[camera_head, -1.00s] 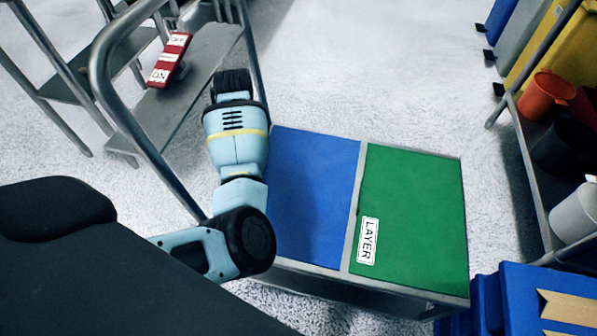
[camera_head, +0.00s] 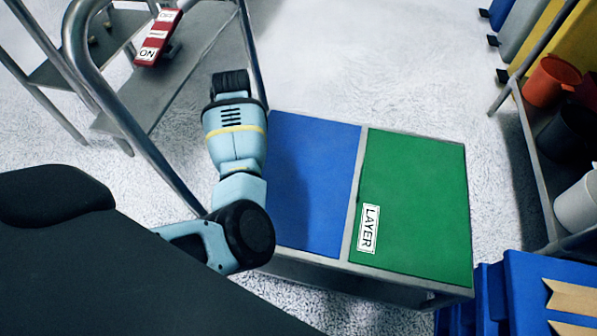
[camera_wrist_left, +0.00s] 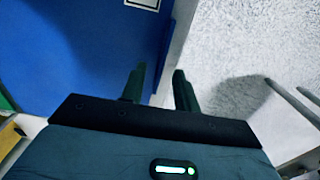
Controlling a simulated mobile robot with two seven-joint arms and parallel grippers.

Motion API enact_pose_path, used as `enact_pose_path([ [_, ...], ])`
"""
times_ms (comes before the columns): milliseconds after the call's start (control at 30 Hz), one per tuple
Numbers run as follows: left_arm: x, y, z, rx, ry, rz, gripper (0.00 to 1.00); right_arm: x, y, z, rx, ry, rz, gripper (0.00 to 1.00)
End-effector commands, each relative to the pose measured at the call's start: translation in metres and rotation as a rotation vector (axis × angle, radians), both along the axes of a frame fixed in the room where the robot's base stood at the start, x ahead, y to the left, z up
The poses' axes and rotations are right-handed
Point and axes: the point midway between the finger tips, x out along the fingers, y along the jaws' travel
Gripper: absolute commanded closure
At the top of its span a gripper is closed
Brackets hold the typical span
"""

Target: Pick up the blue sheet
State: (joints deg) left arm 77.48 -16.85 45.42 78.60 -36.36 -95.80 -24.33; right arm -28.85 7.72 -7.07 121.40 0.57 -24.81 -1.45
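The blue sheet (camera_head: 312,185) lies flat on the left half of a grey table top (camera_head: 354,195). My left arm covers its left edge in the head view. In the left wrist view the blue sheet (camera_wrist_left: 70,50) fills the upper left, with part of a white label at the top. My left gripper (camera_wrist_left: 158,88) is open and empty, its two fingers apart. In that view its left finger overlaps the sheet's edge area and its right finger lies over the floor; I cannot tell its height. My right gripper is not in view.
A green sheet (camera_head: 415,205) marked LAYER covers the table's right half. Metal steps with a handrail (camera_head: 160,165) and a red ON/OFF switch (camera_head: 158,37) stand at left. A shelf (camera_head: 535,165) with pots stands at right, blue boxes (camera_head: 520,290) at lower right.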

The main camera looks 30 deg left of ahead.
Motion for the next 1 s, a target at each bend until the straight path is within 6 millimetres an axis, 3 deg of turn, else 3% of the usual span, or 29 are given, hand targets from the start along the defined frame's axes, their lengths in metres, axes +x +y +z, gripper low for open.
enact_pose_path([
  [100, 0.000, 0.000, -0.020, -0.001, 0.003, -0.001, 0.69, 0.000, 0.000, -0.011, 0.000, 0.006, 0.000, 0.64],
  [367, 0.000, 0.000, -0.021, 0.000, 0.000, -0.001, 0.69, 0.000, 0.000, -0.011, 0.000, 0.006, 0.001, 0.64],
  [633, 0.000, 0.000, -0.021, 0.000, 0.000, -0.001, 1.00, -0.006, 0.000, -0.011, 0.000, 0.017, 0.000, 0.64],
  [1000, 0.000, 0.000, -0.021, 0.000, 0.000, -0.001, 1.00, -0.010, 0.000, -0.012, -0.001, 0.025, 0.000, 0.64],
])
